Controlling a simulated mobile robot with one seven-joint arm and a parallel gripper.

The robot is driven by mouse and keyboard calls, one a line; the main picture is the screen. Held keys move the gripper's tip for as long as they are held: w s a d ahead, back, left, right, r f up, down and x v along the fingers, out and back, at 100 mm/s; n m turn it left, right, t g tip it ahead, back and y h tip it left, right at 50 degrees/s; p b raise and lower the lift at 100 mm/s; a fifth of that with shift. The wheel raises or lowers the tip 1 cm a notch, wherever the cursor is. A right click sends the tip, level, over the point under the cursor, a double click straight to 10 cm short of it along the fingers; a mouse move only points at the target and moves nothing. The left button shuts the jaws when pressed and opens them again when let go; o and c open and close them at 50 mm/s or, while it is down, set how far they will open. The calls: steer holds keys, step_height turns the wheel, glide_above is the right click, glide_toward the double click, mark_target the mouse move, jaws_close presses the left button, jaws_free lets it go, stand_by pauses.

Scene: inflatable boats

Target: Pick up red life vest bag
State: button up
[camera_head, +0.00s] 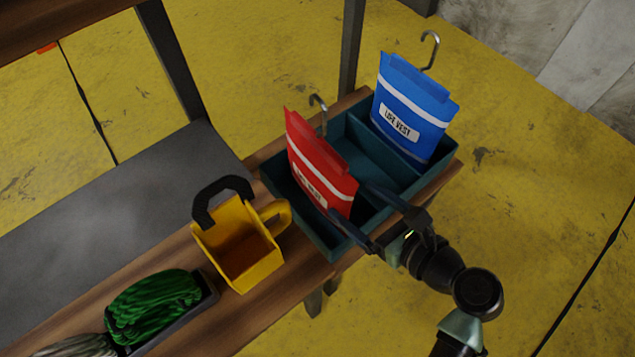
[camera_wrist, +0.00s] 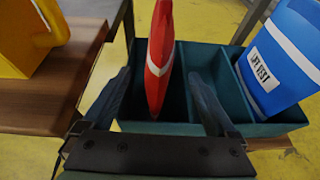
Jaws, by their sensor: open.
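The red life vest bag (camera_head: 319,172) stands upright, leaning a little, in the left part of a dark teal divided box (camera_head: 342,245). It has a white stripe, a label and a metal hook at its top. My gripper (camera_head: 365,217) is open at the bag's near edge. In the wrist view the red bag (camera_wrist: 160,60) rises between the two spread fingers of my gripper (camera_wrist: 160,95), with space showing on both sides.
A blue life vest bag (camera_head: 415,105) stands in the box's right part. A yellow container (camera_head: 240,245) with a black handle sits left of the box on the wooden bench (camera_head: 270,310). A tray of green rope (camera_head: 153,305) is farther left. Dark posts (camera_head: 352,50) rise behind.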

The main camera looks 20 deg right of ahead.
mark_target(323, 175)
steer(key=shift+x, duration=0.8)
steer(key=b+x, duration=0.4)
steer(key=x, duration=0.1)
steer(key=shift+w+a+f+b, duration=0.1)
steer(key=shift+f+b, duration=0.05)
steer(key=shift+b, duration=0.15)
jaws_close()
